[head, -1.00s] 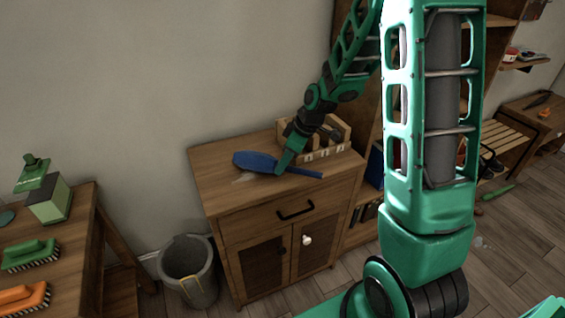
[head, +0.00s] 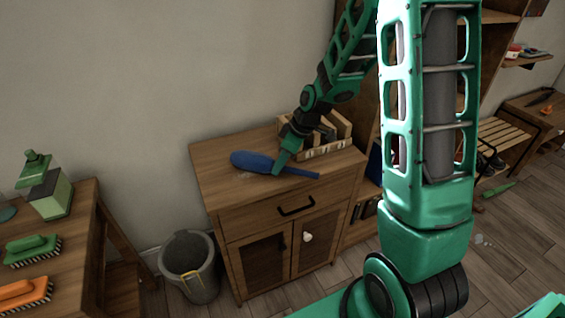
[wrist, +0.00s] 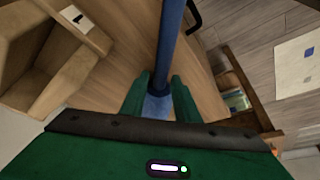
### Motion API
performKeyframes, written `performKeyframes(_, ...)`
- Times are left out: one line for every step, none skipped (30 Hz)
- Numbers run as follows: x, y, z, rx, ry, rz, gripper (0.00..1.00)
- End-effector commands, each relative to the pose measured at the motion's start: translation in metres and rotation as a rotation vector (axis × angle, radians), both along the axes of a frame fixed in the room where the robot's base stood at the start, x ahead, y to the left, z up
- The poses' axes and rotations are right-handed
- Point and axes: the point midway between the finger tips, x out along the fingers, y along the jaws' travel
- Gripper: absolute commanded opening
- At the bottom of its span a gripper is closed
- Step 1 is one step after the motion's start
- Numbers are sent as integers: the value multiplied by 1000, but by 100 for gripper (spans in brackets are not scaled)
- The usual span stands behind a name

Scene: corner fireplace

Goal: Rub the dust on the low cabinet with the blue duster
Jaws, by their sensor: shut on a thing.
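The low cabinet (head: 232,204) stands against the wall in the middle of the head view, with a drawer and two doors. My gripper (head: 279,168) is over its top and shut on the handle of the blue duster (head: 250,161). The duster's wide head points left and its handle points right, low over the cabinet top or touching it; I cannot tell which. A small pale dust patch (head: 243,176) shows at the edge of the duster head, partly hidden by it. In the wrist view the blue handle (wrist: 170,45) runs up from between my green fingers.
A wooden box with compartments (head: 330,150) sits at the back right of the cabinet top, close to my gripper. A grey bin (head: 190,262) stands left of the cabinet. A table at left holds a green brush (head: 32,249) and an orange brush (head: 24,293).

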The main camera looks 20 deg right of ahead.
Motion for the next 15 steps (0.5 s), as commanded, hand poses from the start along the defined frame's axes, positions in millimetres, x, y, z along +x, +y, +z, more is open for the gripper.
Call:
performKeyframes(0,5,0,0,0,2,4)
performKeyframes(0,7,0,0,0,2,4)
performKeyframes(0,11,0,0,0,2,4)
performKeyframes(0,13,1,0,0,3,4)
performKeyframes(0,15,1,0,0,3,4)
performKeyframes(0,18,1,1,-1,3,4)
performKeyframes(0,21,1,1,-1,2,4)
performKeyframes(0,23,1,1,-1,2,4)
performKeyframes(0,25,1,1,-1,2,4)
performKeyframes(0,27,1,1,-1,2,4)
performKeyframes(0,28,1,0,-1,2,4)
performKeyframes(0,28,1,0,-1,2,4)
performKeyframes(0,29,1,0,0,1,4)
performKeyframes(0,29,1,0,0,1,4)
performKeyframes(0,30,1,0,0,1,4)
